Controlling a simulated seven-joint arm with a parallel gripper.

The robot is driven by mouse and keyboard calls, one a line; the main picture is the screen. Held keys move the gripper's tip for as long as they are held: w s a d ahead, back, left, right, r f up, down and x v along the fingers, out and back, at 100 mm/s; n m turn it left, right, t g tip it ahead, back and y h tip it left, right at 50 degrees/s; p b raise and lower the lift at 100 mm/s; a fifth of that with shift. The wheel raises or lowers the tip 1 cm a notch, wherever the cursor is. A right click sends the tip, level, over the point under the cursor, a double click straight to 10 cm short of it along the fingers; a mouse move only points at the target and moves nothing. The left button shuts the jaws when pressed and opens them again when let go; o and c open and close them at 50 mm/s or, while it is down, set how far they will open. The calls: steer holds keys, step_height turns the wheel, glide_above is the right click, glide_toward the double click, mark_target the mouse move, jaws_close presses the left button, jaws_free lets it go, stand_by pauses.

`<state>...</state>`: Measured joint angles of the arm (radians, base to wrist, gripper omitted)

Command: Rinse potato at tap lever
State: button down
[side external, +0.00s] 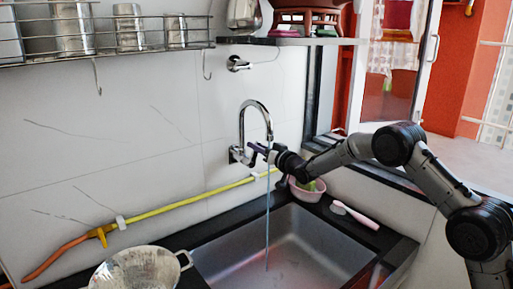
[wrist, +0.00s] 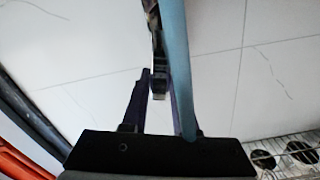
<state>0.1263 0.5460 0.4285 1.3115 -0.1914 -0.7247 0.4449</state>
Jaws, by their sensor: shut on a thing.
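The chrome tap (side external: 256,105) is mounted on the tiled wall, with its curved spout over the sink (side external: 310,240). A thin blue stream of water (side external: 267,215) runs from the spout down into the basin. My gripper (side external: 256,149) is at the base of the tap, shut on the tap lever. In the wrist view the lever (wrist: 158,82) lies between the two dark fingers, and the blue stream passes close in front of the right finger. I cannot make out a potato in either view.
A metal colander (side external: 140,272) stands on the counter at the lower left. A pink bowl (side external: 305,195) with something green and a pink-handled brush (side external: 356,216) lie on the sink's back edge. A yellow hose (side external: 180,210) runs along the wall. A wire rack (side external: 110,42) hangs above.

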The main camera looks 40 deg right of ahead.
steer(key=c, duration=0.7)
jaws_free()
steer(key=shift+s, duration=0.1)
steer(key=s, duration=1.3)
steer(key=shift+s, duration=0.35)
